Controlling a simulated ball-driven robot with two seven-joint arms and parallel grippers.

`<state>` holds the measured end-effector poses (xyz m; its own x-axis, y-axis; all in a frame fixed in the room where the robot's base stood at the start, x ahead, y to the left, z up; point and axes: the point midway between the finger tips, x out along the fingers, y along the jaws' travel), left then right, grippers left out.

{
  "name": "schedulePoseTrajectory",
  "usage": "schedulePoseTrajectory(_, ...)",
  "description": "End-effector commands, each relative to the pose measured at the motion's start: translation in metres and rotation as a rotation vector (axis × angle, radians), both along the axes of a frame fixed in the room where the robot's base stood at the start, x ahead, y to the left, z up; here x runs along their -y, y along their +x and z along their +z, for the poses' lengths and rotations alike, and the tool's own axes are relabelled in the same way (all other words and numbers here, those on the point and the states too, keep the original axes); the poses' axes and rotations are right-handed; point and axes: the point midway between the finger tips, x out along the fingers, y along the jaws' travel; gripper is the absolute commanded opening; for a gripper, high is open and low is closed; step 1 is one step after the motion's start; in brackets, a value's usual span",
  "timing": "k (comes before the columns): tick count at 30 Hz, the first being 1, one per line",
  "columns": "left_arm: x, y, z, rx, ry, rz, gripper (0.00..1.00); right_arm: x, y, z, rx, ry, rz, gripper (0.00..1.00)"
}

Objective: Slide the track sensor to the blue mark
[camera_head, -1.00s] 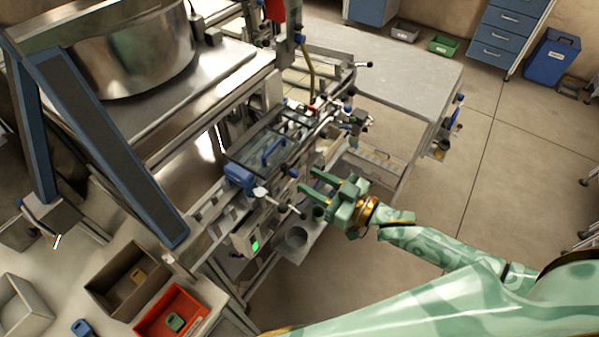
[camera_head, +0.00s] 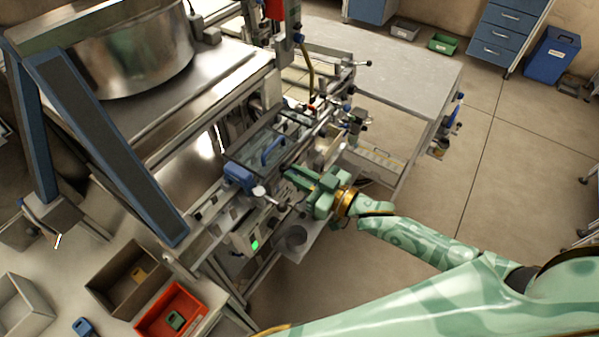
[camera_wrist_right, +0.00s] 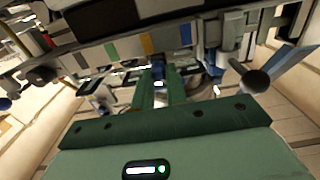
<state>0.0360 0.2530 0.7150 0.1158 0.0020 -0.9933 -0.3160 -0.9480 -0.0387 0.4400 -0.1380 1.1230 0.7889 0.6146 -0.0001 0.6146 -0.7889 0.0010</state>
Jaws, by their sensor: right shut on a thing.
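My right gripper (camera_head: 292,177) reaches from the right to the front of the machine. In the right wrist view its two green fingers (camera_wrist_right: 159,88) are shut on a small dark-blue block, which I take to be the track sensor (camera_wrist_right: 158,70). The sensor is mostly hidden by the fingers. Above it, a rail carries colour marks: green on the left, yellow near the middle and the blue mark (camera_wrist_right: 185,34) to the right. The sensor sits below and between the yellow and blue marks in this view. My left gripper is not in view.
A dark lever with a round knob (camera_wrist_right: 256,81) stands to the right of the fingers. A clear cover with a blue handle (camera_head: 272,152) lies just beyond the gripper. A grey cup (camera_head: 291,238) is below. Open floor lies to the right.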

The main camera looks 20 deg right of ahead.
Motion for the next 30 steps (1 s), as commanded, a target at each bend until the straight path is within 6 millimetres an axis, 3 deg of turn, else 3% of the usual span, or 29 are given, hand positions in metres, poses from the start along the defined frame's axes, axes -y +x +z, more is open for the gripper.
schedulePoseTrajectory(7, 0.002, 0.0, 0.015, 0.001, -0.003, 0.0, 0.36, -0.031, -0.024, 0.002, -0.003, 0.005, 0.001, 0.0)
schedulePoseTrajectory(15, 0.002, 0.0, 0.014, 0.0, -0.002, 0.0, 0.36, -0.034, -0.026, 0.0, 0.0, 0.004, 0.003, 0.0)
schedulePoseTrajectory(16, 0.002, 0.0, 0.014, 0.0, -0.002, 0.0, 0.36, -0.034, -0.026, 0.0, 0.0, 0.004, 0.003, 0.2)
schedulePoseTrajectory(18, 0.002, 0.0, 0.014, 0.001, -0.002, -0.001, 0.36, -0.034, -0.026, 0.0, 0.0, 0.004, 0.003, 0.36)
schedulePoseTrajectory(30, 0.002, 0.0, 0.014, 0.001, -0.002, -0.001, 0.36, -0.032, -0.026, 0.0, 0.0, 0.002, 0.001, 0.36)
